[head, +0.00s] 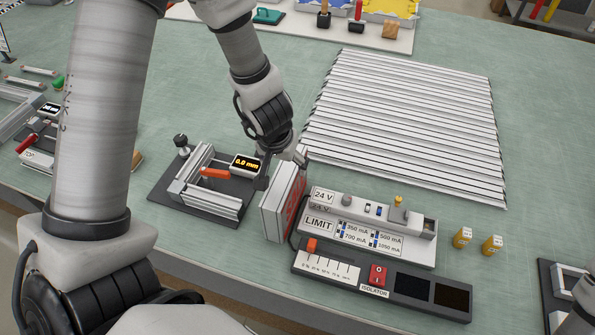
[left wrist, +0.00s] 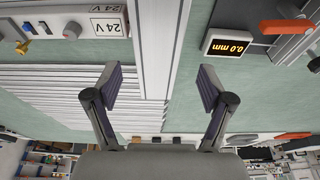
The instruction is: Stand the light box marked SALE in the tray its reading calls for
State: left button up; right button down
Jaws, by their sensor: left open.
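A light box (head: 276,204) with a pale metal frame stands upright on the bench, its red face turned right. White marks show on that face, but I cannot read them. In the left wrist view its narrow edge (left wrist: 160,45) lies between my fingers. My left gripper (head: 281,167) is open above the box's top, one finger to each side with visible gaps; it also shows in the left wrist view (left wrist: 158,85). A gauge display (head: 246,163) reads 0.0 mm. No tray is clearly identifiable. My right gripper is not in view.
A 24 V supply (head: 410,218) with a LIMIT panel of mA values stands right of the box. In front lies a dark strip (head: 335,284) with an orange slider and red ISOLATOR switch. Ribbed white rails (head: 405,125) fill the back right.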

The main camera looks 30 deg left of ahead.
aim_at(281, 176)
pick_arm(q)
jog(key=f+b, duration=0.1)
jog(key=s+f+b, duration=0.1)
jog(key=f, duration=0.1)
jog(key=shift+s+f+b, duration=0.1)
jog(key=shift+f+b, duration=0.1)
jog(key=shift+b, duration=0.1)
jog(key=w+f+b, duration=0.2)
jog(key=f, duration=0.1)
jog(key=shift+d+f, duration=0.1)
jog(key=shift+f, duration=0.15)
jog(key=shift+w, duration=0.15)
jog(key=shift+r, duration=0.15)
jog(key=shift+s+r, duration=0.1)
jog(key=shift+s, duration=0.3)
jog(key=c, duration=0.5)
jog(key=shift+s, duration=0.1)
jog(key=c, duration=0.6)
grip_shut()
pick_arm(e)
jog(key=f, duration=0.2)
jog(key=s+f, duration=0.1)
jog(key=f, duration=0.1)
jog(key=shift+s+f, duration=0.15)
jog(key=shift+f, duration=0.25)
